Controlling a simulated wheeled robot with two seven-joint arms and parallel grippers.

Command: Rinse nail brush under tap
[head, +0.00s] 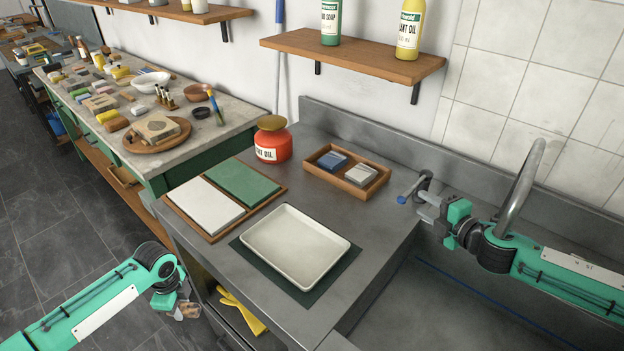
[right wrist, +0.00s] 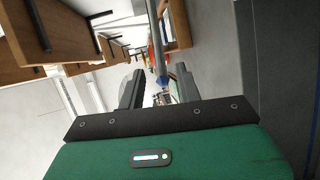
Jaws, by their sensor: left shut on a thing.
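My left gripper (head: 178,303) is low at the front left, beside the counter's front edge. It is shut on a small brownish thing, likely the nail brush (head: 188,310), mostly hidden by the fingers. The tap's curved grey spout (head: 522,185) rises over the sink at the right. A short metal lever with a blue end (head: 404,198) stands at the sink's back left. My right gripper (head: 428,207) is beside this lever. In the right wrist view its fingers (right wrist: 160,88) are apart, with a thin rod seen between them; I cannot tell whether they touch it.
A white tray (head: 295,277) lies on a dark green mat. Behind it are a wooden tray (head: 377,184) with two small blocks, a red jar (head: 273,147), and white and green pads (head: 206,205). The sink basin (head: 450,310) is at the right. Yellow gloves (head: 242,312) show below the counter.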

